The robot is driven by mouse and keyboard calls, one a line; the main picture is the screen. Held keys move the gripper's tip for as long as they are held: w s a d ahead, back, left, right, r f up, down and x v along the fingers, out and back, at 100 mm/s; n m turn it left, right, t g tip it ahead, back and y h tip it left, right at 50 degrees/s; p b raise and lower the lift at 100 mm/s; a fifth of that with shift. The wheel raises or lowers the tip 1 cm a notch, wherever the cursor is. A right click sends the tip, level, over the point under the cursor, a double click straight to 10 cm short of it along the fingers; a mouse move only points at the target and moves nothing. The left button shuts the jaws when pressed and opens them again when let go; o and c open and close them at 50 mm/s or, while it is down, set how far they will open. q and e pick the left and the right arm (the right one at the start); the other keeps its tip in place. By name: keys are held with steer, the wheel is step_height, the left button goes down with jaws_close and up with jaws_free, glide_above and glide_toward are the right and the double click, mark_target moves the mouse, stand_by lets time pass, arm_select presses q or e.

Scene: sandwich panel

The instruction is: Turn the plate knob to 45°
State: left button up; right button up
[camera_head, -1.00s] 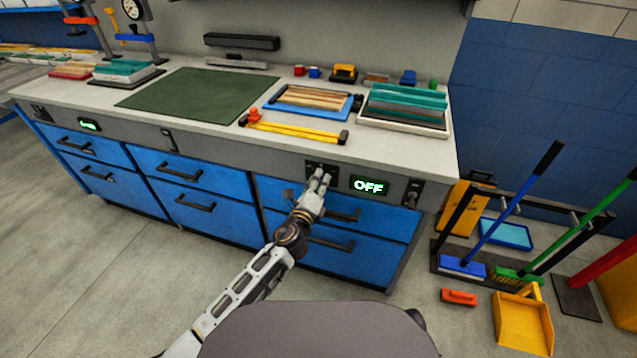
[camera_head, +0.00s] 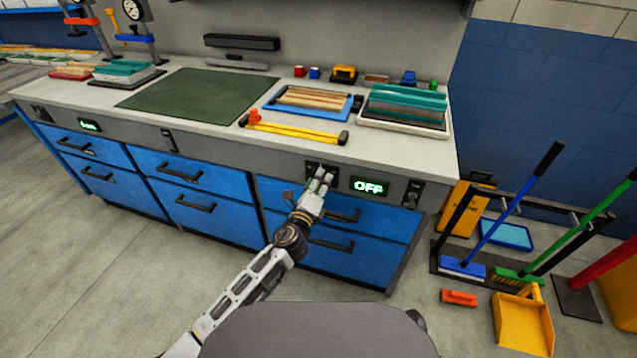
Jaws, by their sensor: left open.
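My left gripper (camera_head: 322,181) is at the dark knob panel (camera_head: 311,165) on the grey front strip of the bench, just left of the display. The fingers are open and point up at the panel. They hide most of the knob there, so its angle and any contact cannot be told. The lit display (camera_head: 369,187) to the right reads "OFF" in green-white letters. My right gripper is not in view.
Another switch (camera_head: 412,193) sits right of the display. Blue drawers (camera_head: 212,208) with black handles lie below the strip. Above are a yellow clamp bar (camera_head: 297,131), a blue tray (camera_head: 267,108) and a green mat (camera_head: 190,95). Brooms stand at the right.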

arm_select(q)
steer(key=v, duration=1.1)
steer(key=shift+s, duration=0.35)
steer(key=shift+a, duration=0.15)
stand_by(0.6)
